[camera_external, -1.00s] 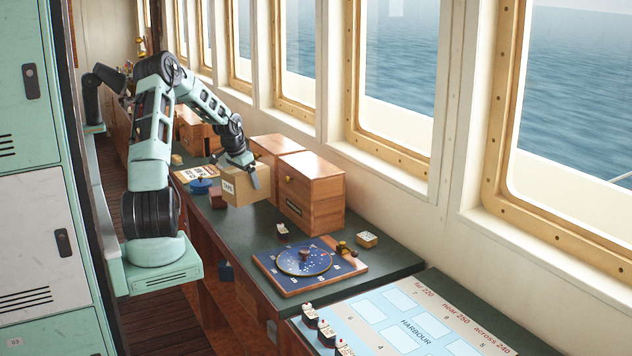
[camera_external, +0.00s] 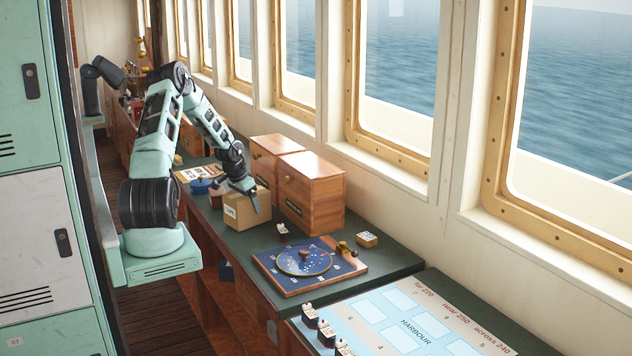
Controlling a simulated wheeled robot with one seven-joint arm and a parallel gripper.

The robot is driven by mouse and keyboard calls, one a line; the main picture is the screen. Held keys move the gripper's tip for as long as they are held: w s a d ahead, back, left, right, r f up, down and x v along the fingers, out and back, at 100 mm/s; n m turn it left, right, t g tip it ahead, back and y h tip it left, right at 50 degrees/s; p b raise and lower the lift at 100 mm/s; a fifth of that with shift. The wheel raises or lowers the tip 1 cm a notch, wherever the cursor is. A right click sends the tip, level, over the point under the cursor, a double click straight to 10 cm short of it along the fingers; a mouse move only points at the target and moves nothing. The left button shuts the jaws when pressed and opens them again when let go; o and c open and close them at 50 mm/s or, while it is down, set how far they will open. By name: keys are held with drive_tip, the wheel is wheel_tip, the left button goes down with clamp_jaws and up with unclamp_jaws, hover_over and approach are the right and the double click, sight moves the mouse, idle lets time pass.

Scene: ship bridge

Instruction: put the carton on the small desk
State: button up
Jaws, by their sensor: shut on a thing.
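The carton (camera_external: 245,211) is a small tan box with a white label on its side. It is upright at the front edge of the dark green desk top (camera_external: 385,272), just left of the wooden cabinets. It looks to be at or very close to the surface; I cannot tell whether it touches. My gripper (camera_external: 247,192) comes down on it from above and is shut on it. One dark finger shows on the carton's right side; the other finger is hidden.
Two wooden boxes (camera_external: 312,197) stand right behind the carton. A blue disc on a board (camera_external: 304,262) and small labelled blocks (camera_external: 283,232) lie in front of it. A blue round item (camera_external: 200,186) sits to the left. A harbour chart table (camera_external: 410,320) is at the near right.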

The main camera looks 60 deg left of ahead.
drive_tip(key=shift+f, duration=0.4)
drive_tip(key=o, duration=1.1)
drive_tip(key=shift+o, duration=0.2)
drive_tip(key=w+a+b+v, duration=0.1)
drive_tip(key=b+v, duration=0.3)
drive_tip(key=v, duration=1.3)
drive_tip(key=s+d+f+n+g, duration=0.1)
drive_tip(key=s+d+n+g, duration=0.2)
drive_tip(key=s+d, duration=1.5)
drive_tip(key=d+n, duration=0.2)
drive_tip(key=d, duration=0.1)
drive_tip(key=shift+d+f, duration=0.3)
drive_tip(key=shift+f, duration=0.1)
